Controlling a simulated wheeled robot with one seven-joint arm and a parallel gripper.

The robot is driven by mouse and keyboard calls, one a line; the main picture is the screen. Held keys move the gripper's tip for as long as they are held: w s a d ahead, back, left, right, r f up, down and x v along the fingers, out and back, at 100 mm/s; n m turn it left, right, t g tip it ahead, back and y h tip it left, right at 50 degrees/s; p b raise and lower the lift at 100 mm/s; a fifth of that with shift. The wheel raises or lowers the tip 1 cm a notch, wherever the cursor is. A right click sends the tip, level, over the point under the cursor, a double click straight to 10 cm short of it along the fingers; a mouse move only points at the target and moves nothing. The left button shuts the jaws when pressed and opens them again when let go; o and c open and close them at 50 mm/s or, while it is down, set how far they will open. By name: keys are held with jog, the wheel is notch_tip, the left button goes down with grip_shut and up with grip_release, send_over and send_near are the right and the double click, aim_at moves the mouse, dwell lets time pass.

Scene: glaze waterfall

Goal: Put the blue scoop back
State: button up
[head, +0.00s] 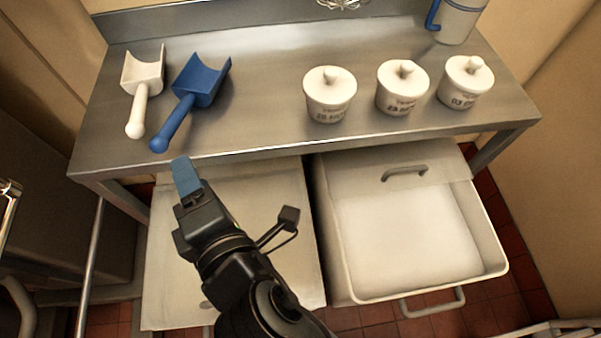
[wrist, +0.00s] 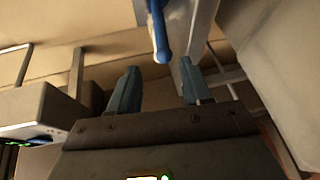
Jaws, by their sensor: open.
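The blue scoop (head: 201,82) lies on the steel table (head: 262,60) at the left, its handle pointing to the front edge. In the wrist view the rounded end of the scoop's blue handle (wrist: 162,45) shows just beyond the fingers, centred between them. My gripper (head: 185,170) is open and empty, just in front of the table's front edge and close to the handle end. In the wrist view my gripper (wrist: 158,85) shows two blue-grey fingers apart, with nothing between them.
A white scoop (head: 142,84) lies left of the blue one. Several lidded white pots, including one (head: 330,97), stand to the right. A blue-handled jug (head: 459,20) is at the back right. Below are a pale left bin (head: 280,235) and an open bin (head: 490,245) of white powder.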

jog(key=s+d+f+m+h, duration=0.1)
jog(key=s+d+f+m, duration=0.15)
jog(key=d, duration=0.45)
jog(key=s+d+f+m+h, duration=0.15)
jog(key=d+m, duration=0.25)
jog(key=d, duration=0.4)
jog(key=s+d+f+m+h, duration=0.1)
jog(key=d+f+m, duration=0.15)
jog(key=d, duration=0.45)
jog(key=s+d+r+m+t+h, duration=0.1)
jog(key=s+d+r+m+h, duration=0.2)
jog(key=s+d+m, duration=0.5)
jog(key=s+d+r+m+t+h, duration=0.1)
jog(key=s+d+r+m+h, duration=0.2)
jog(key=s+d+m, duration=0.5)
jog(key=shift+s+r+m, duration=0.25)
jog(key=shift+r+m, duration=0.25)
jog(key=shift+r, duration=0.35)
jog(key=shift+d, duration=0.1)
